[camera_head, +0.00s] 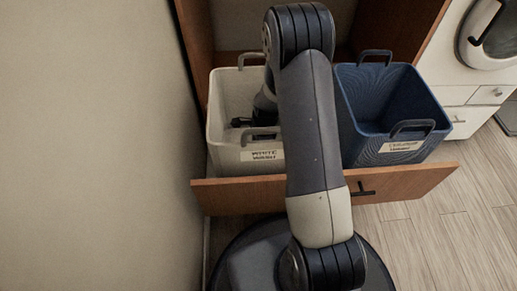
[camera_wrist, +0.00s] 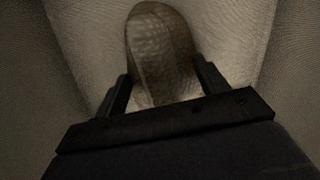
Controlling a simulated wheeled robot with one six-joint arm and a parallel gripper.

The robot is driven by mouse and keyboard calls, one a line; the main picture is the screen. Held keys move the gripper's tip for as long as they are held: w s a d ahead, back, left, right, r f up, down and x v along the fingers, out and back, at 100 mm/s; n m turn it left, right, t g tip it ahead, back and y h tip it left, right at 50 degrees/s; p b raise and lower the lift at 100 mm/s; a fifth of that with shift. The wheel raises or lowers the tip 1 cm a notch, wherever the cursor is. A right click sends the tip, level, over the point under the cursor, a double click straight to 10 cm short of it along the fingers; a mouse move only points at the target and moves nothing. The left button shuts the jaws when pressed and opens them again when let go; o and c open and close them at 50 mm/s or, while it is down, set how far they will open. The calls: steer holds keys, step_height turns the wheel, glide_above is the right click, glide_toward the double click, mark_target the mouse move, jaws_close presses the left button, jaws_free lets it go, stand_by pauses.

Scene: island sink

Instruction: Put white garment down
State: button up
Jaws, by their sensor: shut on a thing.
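The white garment (camera_wrist: 160,45) shows in the wrist view as a rounded, textured, dim bundle between the two fingers of my gripper (camera_wrist: 164,82). My gripper is shut on it. In the head view, my arm reaches down into the white basket (camera_head: 226,160) on the left of the drawer, and the dark gripper (camera_head: 243,122) is partly visible inside it. The garment is not clearly visible in the head view, hidden by my arm and the basket's front. I cannot tell whether the garment touches the basket floor. The basket's inner walls (camera_wrist: 285,60) surround the gripper in the wrist view.
A blue basket (camera_head: 400,152) stands to the right in the same pulled-out wooden drawer (camera_head: 410,182). Both baskets have raised handles and labels. A plain wall (camera_head: 90,140) is close on the left. A white washing machine (camera_head: 480,70) stands at the right. Wooden floor (camera_head: 450,230) is clear.

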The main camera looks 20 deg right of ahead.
steer(key=shift+f, duration=0.1)
steer(key=o, duration=1.1)
step_height(320, 180, up, 12)
steer(key=d+p, duration=0.1)
steer(key=p, duration=0.4)
steer(key=shift+d, duration=0.25)
